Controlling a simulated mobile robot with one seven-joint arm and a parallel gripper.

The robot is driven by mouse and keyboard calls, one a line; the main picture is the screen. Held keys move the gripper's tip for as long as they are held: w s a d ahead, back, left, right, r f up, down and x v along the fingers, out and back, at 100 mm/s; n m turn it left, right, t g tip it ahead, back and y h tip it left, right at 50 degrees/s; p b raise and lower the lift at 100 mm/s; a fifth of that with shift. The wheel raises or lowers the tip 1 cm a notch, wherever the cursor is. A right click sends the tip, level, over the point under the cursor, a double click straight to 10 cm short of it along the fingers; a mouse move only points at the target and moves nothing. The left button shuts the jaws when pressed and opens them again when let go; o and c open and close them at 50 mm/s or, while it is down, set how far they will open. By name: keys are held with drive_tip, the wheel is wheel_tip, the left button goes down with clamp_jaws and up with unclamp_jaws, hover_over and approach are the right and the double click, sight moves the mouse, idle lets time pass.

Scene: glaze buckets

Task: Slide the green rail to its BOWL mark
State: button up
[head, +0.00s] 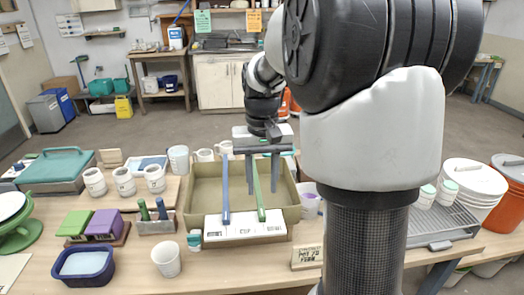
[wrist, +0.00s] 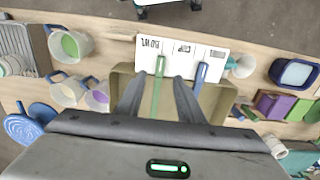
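The green rail (head: 261,201) lies lengthwise over the tan basin (head: 201,193), its near end above a white label strip (head: 245,232). A blue rail (head: 225,196) lies to its left. In the wrist view, the strip (wrist: 170,49) reads BOWL at left and CUP in the middle; a third mark is too small to read. The green rail (wrist: 158,78) ends near the BOWL mark's right side, and the blue rail (wrist: 201,73) between CUP and the third mark. My gripper (head: 262,187) is open, with one finger on each side of the green rail; I see gaps between them.
Left of the basin stand a brush holder (head: 155,226), purple and green blocks (head: 104,223) and a blue tub (head: 86,264).

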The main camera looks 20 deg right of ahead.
wheel_tip(320, 180, up, 9)
drive_tip(key=shift+r+p, duration=0.2)
drive_tip(key=shift+p, duration=0.25)
